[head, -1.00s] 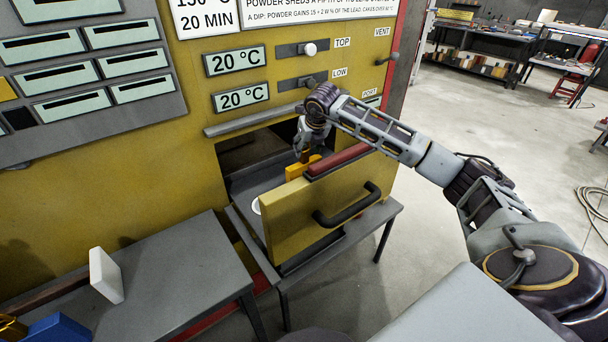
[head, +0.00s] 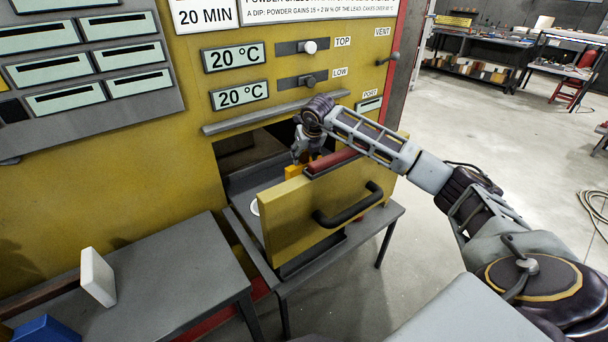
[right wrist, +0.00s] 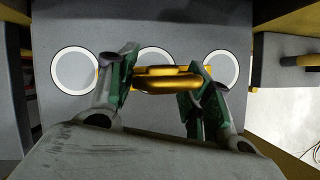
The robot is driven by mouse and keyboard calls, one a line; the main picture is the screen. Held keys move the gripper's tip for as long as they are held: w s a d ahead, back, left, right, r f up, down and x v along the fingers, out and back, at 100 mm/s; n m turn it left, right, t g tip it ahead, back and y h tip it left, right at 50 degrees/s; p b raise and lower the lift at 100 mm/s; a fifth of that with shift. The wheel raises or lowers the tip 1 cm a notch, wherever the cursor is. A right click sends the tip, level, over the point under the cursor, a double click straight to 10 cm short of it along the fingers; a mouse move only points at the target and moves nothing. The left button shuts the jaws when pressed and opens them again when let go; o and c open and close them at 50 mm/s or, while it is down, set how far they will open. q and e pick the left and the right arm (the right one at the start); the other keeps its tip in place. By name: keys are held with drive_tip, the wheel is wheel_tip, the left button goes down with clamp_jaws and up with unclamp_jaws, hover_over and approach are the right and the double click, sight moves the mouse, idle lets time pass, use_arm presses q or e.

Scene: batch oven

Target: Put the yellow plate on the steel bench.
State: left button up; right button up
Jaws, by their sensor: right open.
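The yellow plate (right wrist: 168,80) is between the two fingers of my right gripper (right wrist: 162,82) in the right wrist view. The fingers are open, one at each end of its near part, and I cannot tell whether they touch it. In the head view the right gripper (head: 306,158) reaches down behind the yellow door panel with the black handle, and only a bit of the plate (head: 292,172) shows. The plate is over the middle of a row of white rings on a grey surface. A grey bench (head: 170,290), likely the steel bench, stands at lower left. My left gripper is out of view.
A white block (head: 97,277) and a blue object (head: 45,329) are on the grey bench. The bench's right part is clear.

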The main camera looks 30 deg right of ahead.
drive_tip(key=c, duration=0.7)
drive_tip(key=shift+r, duration=0.15)
drive_tip(key=shift+c, duration=0.6)
drive_tip(key=shift+r, duration=0.1)
drive_tip(key=shift+c, duration=0.2)
drive_tip(key=shift+r, duration=0.1)
drive_tip(key=shift+c, duration=0.5)
drive_tip(key=shift+r, duration=0.2)
drive_tip(key=shift+r+p, duration=0.9)
drive_tip(key=shift+r, duration=0.65)
